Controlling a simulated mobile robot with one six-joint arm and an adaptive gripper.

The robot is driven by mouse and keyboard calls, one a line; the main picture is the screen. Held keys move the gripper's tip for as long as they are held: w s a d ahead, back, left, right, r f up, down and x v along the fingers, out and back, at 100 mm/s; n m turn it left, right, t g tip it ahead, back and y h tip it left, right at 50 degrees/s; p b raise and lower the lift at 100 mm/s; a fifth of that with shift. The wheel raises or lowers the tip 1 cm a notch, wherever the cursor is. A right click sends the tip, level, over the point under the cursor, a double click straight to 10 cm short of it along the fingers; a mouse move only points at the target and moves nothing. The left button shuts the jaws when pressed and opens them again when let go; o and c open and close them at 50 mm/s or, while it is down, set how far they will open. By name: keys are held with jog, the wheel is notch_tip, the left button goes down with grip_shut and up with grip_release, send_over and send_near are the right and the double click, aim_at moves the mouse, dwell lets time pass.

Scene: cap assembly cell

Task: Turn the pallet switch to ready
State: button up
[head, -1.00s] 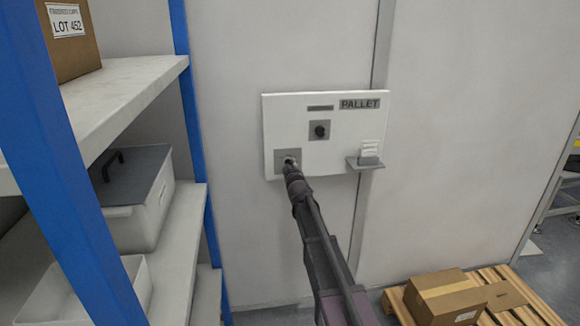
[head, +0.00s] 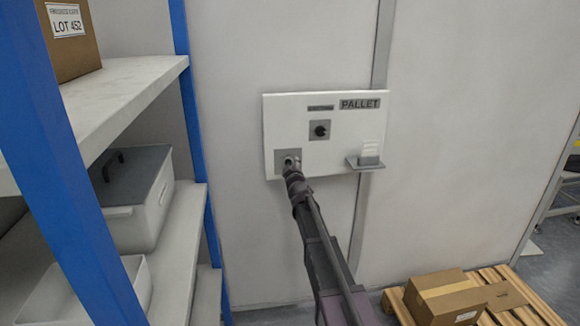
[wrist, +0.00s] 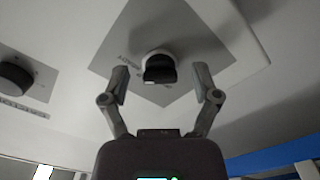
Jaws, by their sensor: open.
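The white PALLET panel (head: 340,158) hangs on the wall in the head view. At its lower left is a grey square plate (head: 280,156), partly covered by my gripper (head: 291,161). In the wrist view a black knob with a pale collar (wrist: 160,68) stands on that diamond-looking plate (wrist: 112,55). My gripper (wrist: 161,80) is open, with one finger on each side of the knob. I see gaps on both sides. Small lettering beside the knob is too blurred to read surely.
A second black knob (head: 320,130) sits higher on the panel; a similar one shows in the wrist view (wrist: 14,78). A small ledge with pale cards (head: 366,162) juts out at the panel's right. A blue-framed shelf (head: 190,100) stands left; a pallet with boxes (head: 492,275) lies lower right.

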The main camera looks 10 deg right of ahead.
jog(key=s, duration=1.1)
jog(key=shift+s, duration=0.25)
jog(key=s+d+f+m+g+h+p, duration=0.3)
jog(key=s+f+m+g, duration=0.2)
jog(key=s+f, duration=0.15)
jog(key=s+a+f+m+g+y+p, duration=0.1)
jog(key=s+g, duration=0.5)
jog(key=s, duration=0.7)
jog(key=s+a+f+m+g+y+p, duration=0.2)
jog(key=s+g, duration=0.5)
jog(key=s, duration=0.7)
jog(key=shift+f+m+p, duration=0.4)
jog(key=shift+f+p, duration=0.25)
jog(key=shift+f, duration=0.25)
jog(key=shift+w+a, duration=0.1)
